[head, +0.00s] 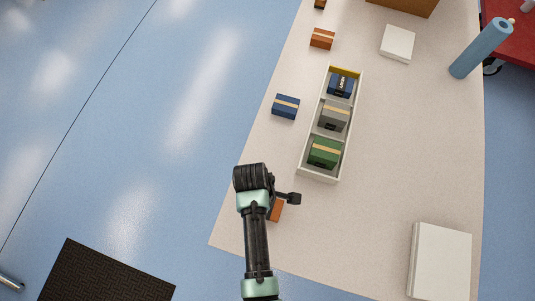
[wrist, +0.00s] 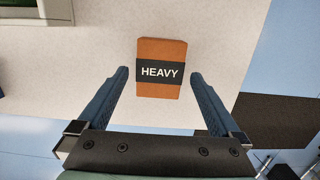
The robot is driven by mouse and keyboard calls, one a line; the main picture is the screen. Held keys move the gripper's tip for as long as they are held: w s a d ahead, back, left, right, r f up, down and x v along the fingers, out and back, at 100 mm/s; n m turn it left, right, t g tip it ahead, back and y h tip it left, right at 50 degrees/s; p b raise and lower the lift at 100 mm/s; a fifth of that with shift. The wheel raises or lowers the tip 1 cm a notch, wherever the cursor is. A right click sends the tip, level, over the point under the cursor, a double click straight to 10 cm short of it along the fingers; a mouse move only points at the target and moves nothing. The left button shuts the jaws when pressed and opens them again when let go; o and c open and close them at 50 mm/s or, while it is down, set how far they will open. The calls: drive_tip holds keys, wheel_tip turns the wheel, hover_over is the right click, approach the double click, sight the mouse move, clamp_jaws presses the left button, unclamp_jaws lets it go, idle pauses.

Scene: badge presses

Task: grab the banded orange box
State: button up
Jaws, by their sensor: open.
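An orange box (wrist: 160,52) with a black band reading HEAVY lies on the pale table in the wrist view. In the head view it is the orange box (head: 277,212) near the table's front left edge, mostly hidden behind my arm. My gripper (wrist: 159,76) is open and empty. Its fingers point toward the box, one to each side, with the box centred between and a little beyond them; contact does not show. In the head view my gripper (head: 292,198) is over the near end of the table. Another orange box (head: 321,39), with a tan stripe, lies farther back.
A white divided tray (head: 318,176) holds blue, grey and green boxes. A blue box (head: 285,106) lies left of it. A white box (head: 397,43), a blue roll (head: 481,48) and a large white block (head: 441,262) stand to the right. The table's middle right is clear.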

drive_tip(key=shift+s+d+f, duration=0.1)
drive_tip(key=shift+d+f, duration=0.05)
drive_tip(key=shift+f, duration=0.65)
drive_tip(key=shift+d+f, duration=0.1)
drive_tip(key=shift+f, duration=0.7)
clamp_jaws()
